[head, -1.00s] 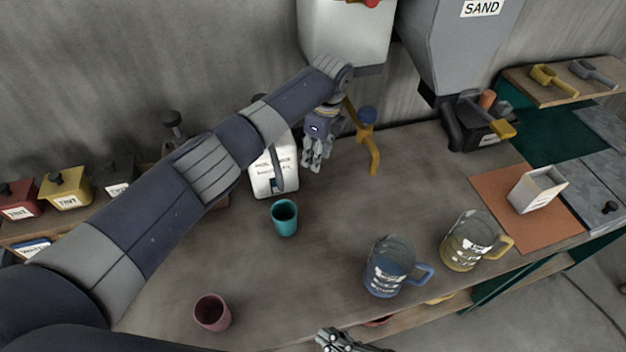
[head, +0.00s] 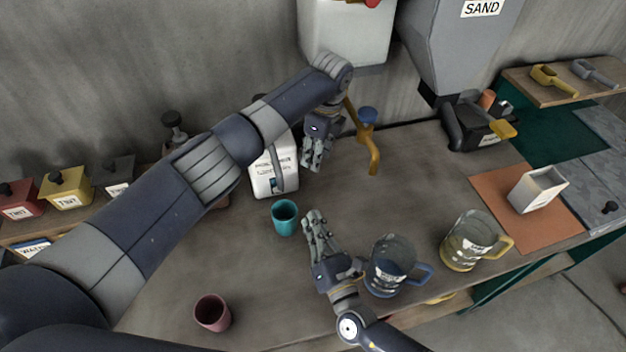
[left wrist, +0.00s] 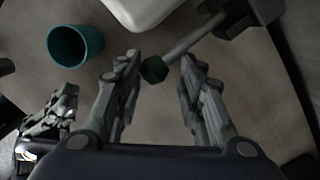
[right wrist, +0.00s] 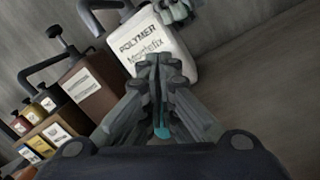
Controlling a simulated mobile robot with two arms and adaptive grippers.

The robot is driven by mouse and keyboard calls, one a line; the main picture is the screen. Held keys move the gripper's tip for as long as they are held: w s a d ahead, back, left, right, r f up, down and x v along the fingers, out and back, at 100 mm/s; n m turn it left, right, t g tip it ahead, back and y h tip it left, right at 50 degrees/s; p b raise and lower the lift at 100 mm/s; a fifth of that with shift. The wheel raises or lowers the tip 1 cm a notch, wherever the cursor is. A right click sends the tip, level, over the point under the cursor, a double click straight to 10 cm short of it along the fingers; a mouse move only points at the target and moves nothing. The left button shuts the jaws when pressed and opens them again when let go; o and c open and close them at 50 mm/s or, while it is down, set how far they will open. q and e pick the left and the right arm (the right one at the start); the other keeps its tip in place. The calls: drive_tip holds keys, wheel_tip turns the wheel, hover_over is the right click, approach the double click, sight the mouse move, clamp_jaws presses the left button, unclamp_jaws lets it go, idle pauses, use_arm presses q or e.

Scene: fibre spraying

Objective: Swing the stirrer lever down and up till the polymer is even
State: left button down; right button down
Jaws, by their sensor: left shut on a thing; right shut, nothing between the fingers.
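In the left wrist view the stirrer lever is a grey rod (left wrist: 195,38) running from a dark block to a dark green knob (left wrist: 154,69). My left gripper (head: 311,160) is shut on the knob, one finger on each side; these fingers also show in the left wrist view (left wrist: 158,70). The lever is hardly visible in the head view. The white polymer container (head: 275,172) stands left of this gripper; its label reads in the right wrist view (right wrist: 150,45). My right gripper (head: 316,218) is shut and empty, just right of the teal cup (head: 285,216). The polymer itself is not visible.
A blue jug (head: 390,268) stands close to my right gripper, with a yellow jug (head: 470,240) further right. A yellow bent arm with a blue knob (head: 367,116) is right of my left gripper. A maroon cup (head: 212,312) is front left. Bare table lies around it.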

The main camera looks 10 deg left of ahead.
drive_tip(key=w, duration=0.1)
drive_tip(key=w+d+f+n+h, duration=0.1)
drive_tip(key=w+n+t+h, duration=0.1)
drive_tip(key=shift+w+d+f, duration=0.15)
drive_tip(key=shift+w+d, duration=0.05)
drive_tip(key=shift+d, duration=0.1)
drive_tip(key=shift+w+h, duration=0.25)
drive_tip(key=shift+h, duration=0.15)
drive_tip(key=x, duration=0.9)
drive_tip(key=shift+w, duration=0.25)
